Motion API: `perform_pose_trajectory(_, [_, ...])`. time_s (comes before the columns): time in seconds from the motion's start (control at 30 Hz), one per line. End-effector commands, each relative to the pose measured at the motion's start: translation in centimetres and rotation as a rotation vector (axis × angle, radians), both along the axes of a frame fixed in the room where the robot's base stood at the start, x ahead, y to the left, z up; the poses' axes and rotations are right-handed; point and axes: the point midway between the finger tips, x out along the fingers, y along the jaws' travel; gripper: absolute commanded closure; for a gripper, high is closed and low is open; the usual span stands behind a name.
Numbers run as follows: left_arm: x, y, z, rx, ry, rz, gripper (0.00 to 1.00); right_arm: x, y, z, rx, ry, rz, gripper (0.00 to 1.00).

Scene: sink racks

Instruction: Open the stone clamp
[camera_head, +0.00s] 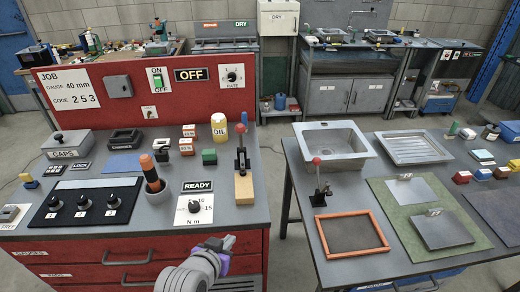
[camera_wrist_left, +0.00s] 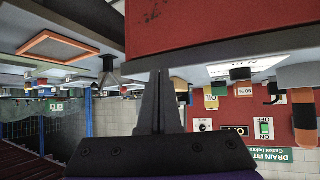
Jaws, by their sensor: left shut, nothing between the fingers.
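Two toggle clamps with red ball knobs show in the head view, and no label tells me which is the stone clamp. One clamp (camera_head: 318,184) stands on the right table behind an orange frame, its black lever upright. The other clamp (camera_head: 241,158) stands on a wooden block on the red bench, also with its lever upright. My left gripper (camera_head: 231,241) is shut and empty in front of the bench's front right part, apart from both clamps. In the upside-down left wrist view its fingers (camera_wrist_left: 158,98) are together. My right gripper is not in view.
The orange frame (camera_head: 350,253) lies at the right table's front left. A steel sink (camera_head: 360,158) and a green mat (camera_head: 388,200) with grey plates are behind and right of it. A dial card (camera_head: 194,211) lies near the bench edge. A gap separates bench and table.

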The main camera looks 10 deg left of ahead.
Motion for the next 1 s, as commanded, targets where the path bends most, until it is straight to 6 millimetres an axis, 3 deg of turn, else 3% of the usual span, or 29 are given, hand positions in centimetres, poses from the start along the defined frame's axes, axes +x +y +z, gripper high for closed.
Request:
perform_pose_trajectory(0.03, [1.5, -0.3, 0.1, -0.003, -0.072, -0.005, 1.00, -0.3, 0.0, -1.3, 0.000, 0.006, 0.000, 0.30])
perform_pose_trajectory(0.2, [6.7, -0.5, 3.9, -0.003, -0.386, 0.014, 1.00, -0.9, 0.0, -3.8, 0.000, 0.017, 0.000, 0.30])
perform_pose_trajectory(0.3, [8.9, 0.1, 6.3, 0.010, -0.574, 0.056, 1.00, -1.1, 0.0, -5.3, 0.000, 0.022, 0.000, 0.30])
perform_pose_trajectory(0.43, [10.3, 1.1, 8.7, 0.032, -0.751, 0.120, 1.00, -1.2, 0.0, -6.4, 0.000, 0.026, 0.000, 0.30])
perform_pose_trajectory(0.73, [11.9, 2.1, 10.6, 0.050, -0.852, 0.170, 1.00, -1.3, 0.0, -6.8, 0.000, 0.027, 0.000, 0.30])
perform_pose_trajectory(1.0, [17.1, 2.5, 11.7, 0.050, -0.850, 0.170, 1.00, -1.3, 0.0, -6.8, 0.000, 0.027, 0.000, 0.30])
